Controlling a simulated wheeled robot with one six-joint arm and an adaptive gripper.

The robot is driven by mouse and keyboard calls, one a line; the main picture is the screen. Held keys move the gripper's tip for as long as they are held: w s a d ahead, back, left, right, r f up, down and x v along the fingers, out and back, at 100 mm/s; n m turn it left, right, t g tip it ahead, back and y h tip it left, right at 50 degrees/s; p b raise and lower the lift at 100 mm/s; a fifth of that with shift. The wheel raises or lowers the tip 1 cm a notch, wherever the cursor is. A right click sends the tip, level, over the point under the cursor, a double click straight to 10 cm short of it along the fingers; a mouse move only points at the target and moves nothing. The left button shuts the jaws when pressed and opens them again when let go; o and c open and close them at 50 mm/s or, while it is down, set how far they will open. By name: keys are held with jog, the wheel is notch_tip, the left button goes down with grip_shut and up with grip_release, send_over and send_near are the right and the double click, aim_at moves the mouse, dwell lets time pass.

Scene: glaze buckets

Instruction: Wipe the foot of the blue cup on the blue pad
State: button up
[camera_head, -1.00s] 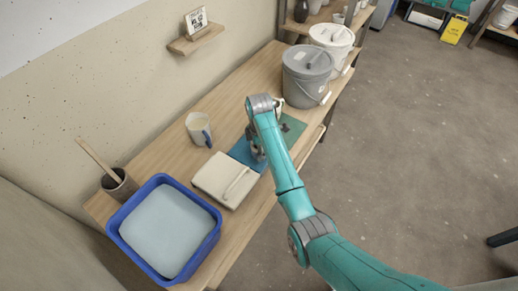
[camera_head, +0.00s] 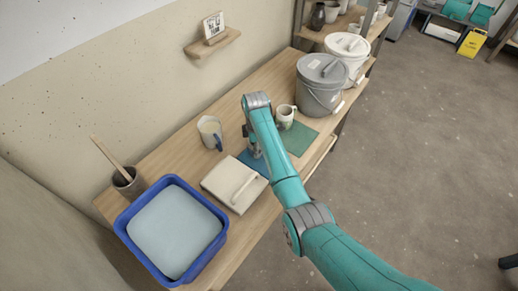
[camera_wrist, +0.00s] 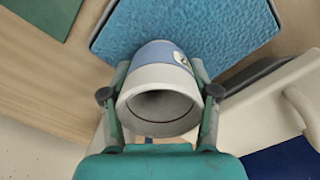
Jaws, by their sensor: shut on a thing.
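The blue cup (camera_wrist: 152,54), pale-rimmed with a blue band, is in my gripper (camera_wrist: 160,92), one finger on each side. Its open mouth faces the wrist camera; its foot is hidden. The blue pad (camera_wrist: 190,25) lies beyond it, and the cup overlaps the pad's edge in that view. I cannot tell whether the foot touches the pad. In the head view my gripper (camera_head: 251,146) is at the wall side of the blue pad (camera_head: 258,166), and my arm hides the cup and part of the pad.
A green pad (camera_head: 300,138) with a pale mug (camera_head: 286,113) by it lies to the right. A cream slab with a handle (camera_head: 224,185) and a blue tub (camera_head: 140,249) are left. A blue-handled cup (camera_head: 209,130) stands near the wall. Grey (camera_head: 319,92) and white buckets (camera_head: 358,48) stand behind.

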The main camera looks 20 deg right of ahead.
jog(key=shift+s+d+f, duration=0.1)
jog(key=shift+s+d, duration=0.55)
jog(key=shift+s, duration=0.3)
jog(key=shift+s+d, duration=0.7)
jog(key=shift+s, duration=0.25)
jog(key=shift+s+d+f, duration=0.1)
jog(key=shift+s+d, duration=0.55)
jog(key=shift+s, duration=0.3)
jog(key=shift+w+a+r, duration=0.1)
jog(key=shift+w+a, duration=0.6)
jog(key=shift+w, duration=0.25)
jog(key=shift+w+a+r, duration=0.1)
jog(key=shift+w+a, duration=0.55)
jog(key=shift+w, duration=0.35)
jog(key=shift+w+a, duration=0.7)
jog(key=shift+w, duration=0.25)
jog(key=shift+r, duration=0.1)
jog(key=shift+r, duration=3.45)
